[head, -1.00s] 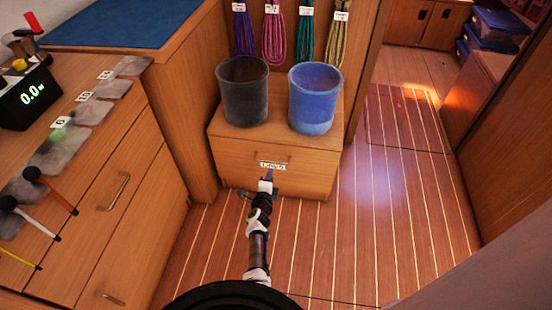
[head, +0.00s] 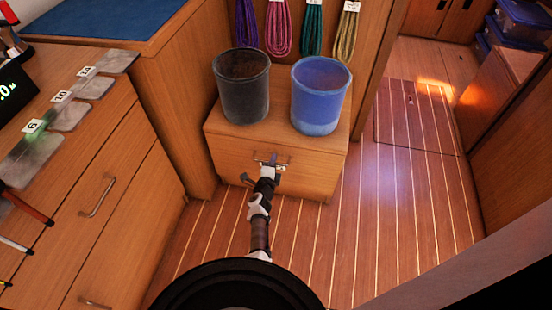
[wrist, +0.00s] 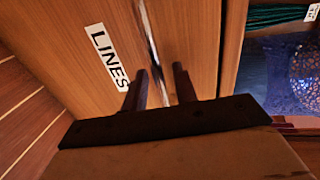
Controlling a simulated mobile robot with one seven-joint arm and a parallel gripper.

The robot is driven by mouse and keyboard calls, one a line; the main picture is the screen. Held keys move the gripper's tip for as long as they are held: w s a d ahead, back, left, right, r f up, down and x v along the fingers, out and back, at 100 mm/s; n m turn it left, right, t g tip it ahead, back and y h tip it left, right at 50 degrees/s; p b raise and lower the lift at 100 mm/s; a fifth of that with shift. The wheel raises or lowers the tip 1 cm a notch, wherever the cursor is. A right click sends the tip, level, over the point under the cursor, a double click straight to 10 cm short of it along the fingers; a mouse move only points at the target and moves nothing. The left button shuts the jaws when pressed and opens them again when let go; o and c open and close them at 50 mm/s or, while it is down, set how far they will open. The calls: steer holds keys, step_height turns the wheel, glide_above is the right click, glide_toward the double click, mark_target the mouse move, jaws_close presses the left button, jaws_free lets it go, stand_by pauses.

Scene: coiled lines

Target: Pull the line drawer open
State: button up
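The line drawer (head: 232,158) is the wooden front of the low cabinet under the two bins, and it looks shut. Its white LINES label (wrist: 108,56) shows in the wrist view. Its thin metal handle (wrist: 150,38) runs beside the label. My gripper (head: 268,166) is at the drawer front and hides part of the handle and label in the head view. In the wrist view my gripper's two dark fingers (wrist: 159,88) stand on either side of the handle bar, with gaps visible, so it is open around the bar.
A dark bin (head: 242,92) and a blue bin (head: 318,98) stand on the cabinet. Coiled lines (head: 279,28) hang behind. A counter with drawers (head: 110,215) stands at left. The plank floor (head: 400,230) is clear in front and to the right.

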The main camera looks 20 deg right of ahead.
steer(key=shift+w+d, duration=0.1)
steer(key=shift+w, duration=0.1)
jaws_close()
steer(key=shift+s, duration=0.1)
stand_by(0.4)
